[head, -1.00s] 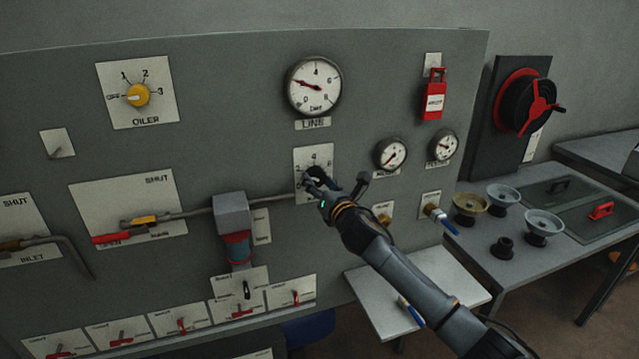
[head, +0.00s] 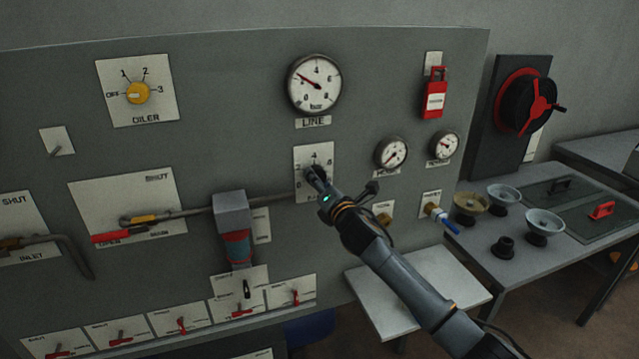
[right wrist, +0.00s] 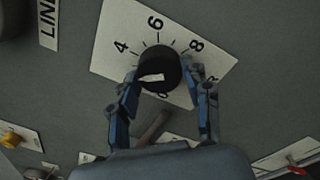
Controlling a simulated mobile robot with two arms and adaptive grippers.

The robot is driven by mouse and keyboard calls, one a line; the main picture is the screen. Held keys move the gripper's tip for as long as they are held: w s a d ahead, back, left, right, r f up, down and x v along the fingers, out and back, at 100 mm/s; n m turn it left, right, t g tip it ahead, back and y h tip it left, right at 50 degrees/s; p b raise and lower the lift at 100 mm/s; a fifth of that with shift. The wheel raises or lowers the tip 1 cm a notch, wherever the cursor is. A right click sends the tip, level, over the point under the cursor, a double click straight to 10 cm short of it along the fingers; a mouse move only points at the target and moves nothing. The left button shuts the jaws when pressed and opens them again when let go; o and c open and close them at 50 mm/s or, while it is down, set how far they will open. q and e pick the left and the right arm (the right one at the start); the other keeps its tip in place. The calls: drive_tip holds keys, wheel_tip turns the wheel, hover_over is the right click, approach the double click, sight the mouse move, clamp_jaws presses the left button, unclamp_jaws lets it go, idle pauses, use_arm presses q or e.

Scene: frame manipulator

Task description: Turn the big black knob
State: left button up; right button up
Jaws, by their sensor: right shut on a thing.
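The big black knob (right wrist: 158,62) sits on a white dial plate (right wrist: 112,38) marked with numbers, under the LINE gauge. A short white mark shows on the knob's face, toward its lower part in the right wrist view. My right gripper (right wrist: 162,80) has its two blue fingers on opposite sides of the knob and is shut on it. In the head view the plate (head: 327,156) shows above my right gripper (head: 316,178), which covers much of the knob. My left gripper is not in view.
The LINE gauge (head: 314,84) is above the plate, and two smaller gauges are to its right. A grey box (head: 232,211) on a pipe is at the left. A small white shelf (head: 440,280) lies below my right arm. A yellow OILER knob (head: 138,93) is at upper left.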

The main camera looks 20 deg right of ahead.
drive_tip(key=m+h+b, duration=0.1)
drive_tip(key=m, duration=1.2)
drive_tip(key=shift+a, duration=0.1)
drive_tip(key=shift+m, duration=0.3)
drive_tip(key=o, duration=1.1)
drive_tip(key=shift+o, duration=0.2)
drive_tip(key=s, duration=1.2)
drive_tip(key=shift+d+f, duration=0.2)
drive_tip(key=shift+f, duration=0.15)
